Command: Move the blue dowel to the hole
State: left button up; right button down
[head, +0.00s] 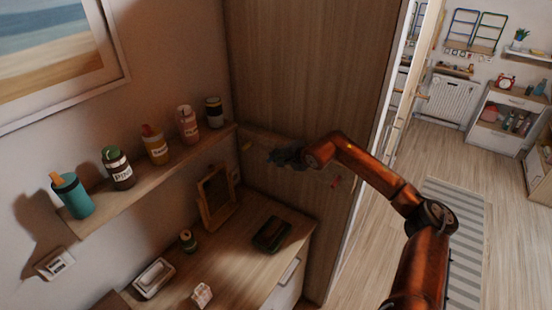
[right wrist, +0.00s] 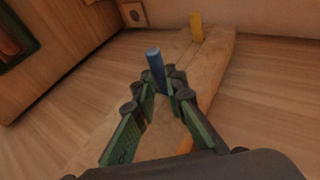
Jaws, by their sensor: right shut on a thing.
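The blue dowel (right wrist: 155,68) stands up between the fingertips of my right gripper (right wrist: 163,88) in the right wrist view. Its top sticks out above the fingers, and its lower end is hidden by them. The gripper is over a long wooden board (right wrist: 215,62), and a yellow dowel (right wrist: 196,27) stands near the board's far end. In the head view my right gripper (head: 287,157) is in front of the wooden panel, and the blue dowel cannot be made out there. I cannot make out the hole clearly. My left gripper is not in view.
A desk (head: 228,262) with a small frame (head: 216,199), a dark tray (head: 272,234) and a white dish (head: 154,278) is below left. A wall shelf (head: 150,183) holds several bottles.

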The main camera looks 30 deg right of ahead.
jog(key=shift+w+d, duration=0.2)
jog(key=shift+d, duration=0.35)
jog(key=c, duration=1.9)
grip_release()
jog(key=shift+v, duration=6)
